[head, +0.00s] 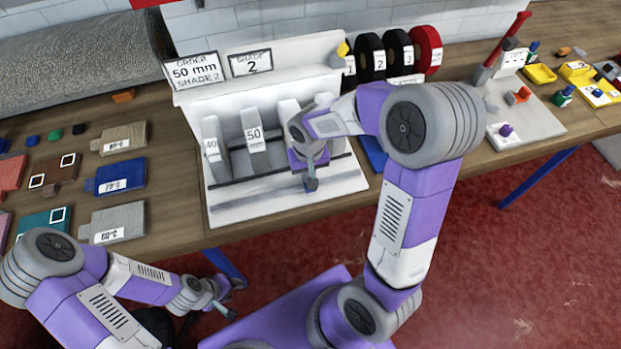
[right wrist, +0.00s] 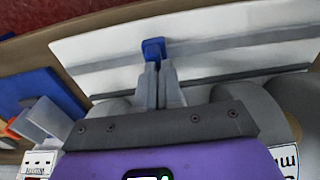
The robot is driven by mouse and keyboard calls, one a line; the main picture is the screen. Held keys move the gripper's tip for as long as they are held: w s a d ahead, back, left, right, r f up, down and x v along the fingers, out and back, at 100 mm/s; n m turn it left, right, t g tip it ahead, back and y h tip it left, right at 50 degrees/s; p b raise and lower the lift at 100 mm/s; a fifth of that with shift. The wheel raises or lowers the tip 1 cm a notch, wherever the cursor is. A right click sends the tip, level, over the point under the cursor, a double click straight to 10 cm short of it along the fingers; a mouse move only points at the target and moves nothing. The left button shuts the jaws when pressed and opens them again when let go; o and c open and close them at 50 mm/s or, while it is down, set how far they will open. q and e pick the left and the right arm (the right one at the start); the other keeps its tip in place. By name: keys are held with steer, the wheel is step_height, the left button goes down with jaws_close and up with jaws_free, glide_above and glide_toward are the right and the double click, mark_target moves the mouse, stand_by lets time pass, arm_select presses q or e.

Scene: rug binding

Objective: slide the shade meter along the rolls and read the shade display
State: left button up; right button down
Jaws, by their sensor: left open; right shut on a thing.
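The shade display (head: 250,63) on the white stand (head: 290,55) reads "SHADE 2". The order card (head: 195,71) beside it reads "ORDER 50 mm SHADE 2". Numbered rolls (head: 370,58), dark ones and a red one, stand right of the stand. A small grey and yellow piece (head: 342,50) sits at the stand's right end by the rolls; I cannot tell if it is the shade meter. My right gripper (head: 311,182) is low over the stand's front, shut on a small blue block (right wrist: 153,47). My left gripper (head: 228,298) is open and empty, in front of the table.
Grey uprights labelled 40 (head: 211,146) and 50 (head: 254,133) stand on the stand's base; my right arm hides others. Coloured labelled swatches (head: 121,176) lie left. A rolled grey carpet (head: 80,62) lies behind. A red-handled device (head: 510,48) and yellow trays (head: 540,74) are right.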

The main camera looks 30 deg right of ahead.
arm_select(q)
steer(key=shift+f, duration=0.3)
arm_select(e)
steer(key=f, duration=0.1)
steer(key=s+f, duration=0.1)
steer(key=shift+s+d+f+g, duration=0.2)
steer(key=shift+f+g, duration=0.1)
steer(key=shift+f, duration=0.1)
steer(key=shift+w+a, duration=0.1)
steer(key=shift+a, duration=0.35)
steer(key=c, duration=1)
jaws_free()
steer(key=shift+c, duration=0.2)
arm_select(q)
steer(key=shift+f, duration=0.15)
arm_select(e)
steer(key=r, duration=0.1)
steer(key=w+r, duration=0.1)
steer(key=r, duration=0.2)
steer(key=shift+w+d+p, duration=0.15)
steer(key=shift+w+p, duration=0.15)
steer(key=shift+w, duration=0.05)
arm_select(q)
steer(key=shift+w+d+r+p, duration=0.25)
steer(key=shift+w+r+p, duration=0.3)
steer(key=shift+r, duration=0.3)
arm_select(e)
step_height(320, 180, up, 6)
steer(key=shift+s+a+r, duration=0.15)
steer(key=shift+s+a, duration=0.2)
